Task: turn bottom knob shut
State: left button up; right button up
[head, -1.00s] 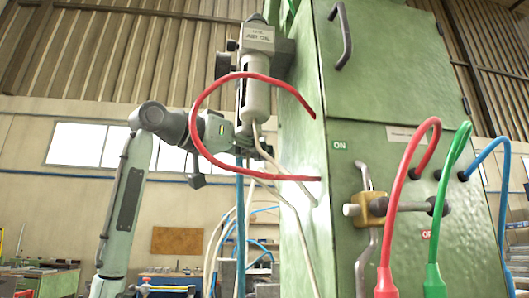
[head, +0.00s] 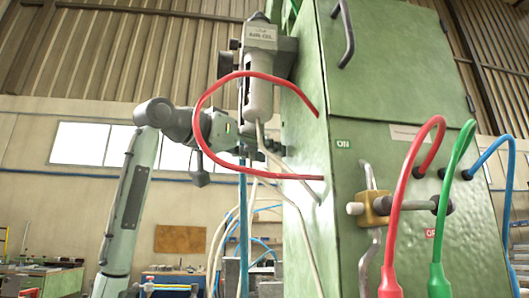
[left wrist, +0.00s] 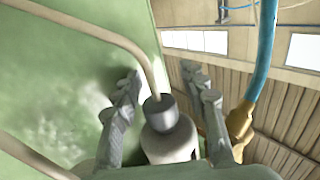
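The oiler unit (head: 262,38), with a labelled plate, is mounted on the green cabinet's left side, and its pale bowl (head: 258,100) hangs below. In the left wrist view the bowl (left wrist: 170,143) ends in a dark grey bottom knob (left wrist: 160,112), with a pale hose (left wrist: 140,48) leaving it. My left gripper (head: 268,148) is just under the bowl, partly behind the red hose. In the left wrist view its fingers (left wrist: 160,88) stand apart on either side of the knob, with visible gaps. My right gripper is not in view.
A red hose (head: 205,100) loops in front of my left wrist. The green cabinet (head: 345,110) stands close on the right, with a lever and brass-coloured block (head: 376,208) on its front. Red, green (head: 452,165) and blue hoses hang there. Open room lies left.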

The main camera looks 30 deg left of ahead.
pick_arm(q)
jog(key=v, duration=1.2)
jog(key=shift+o, duration=0.2)
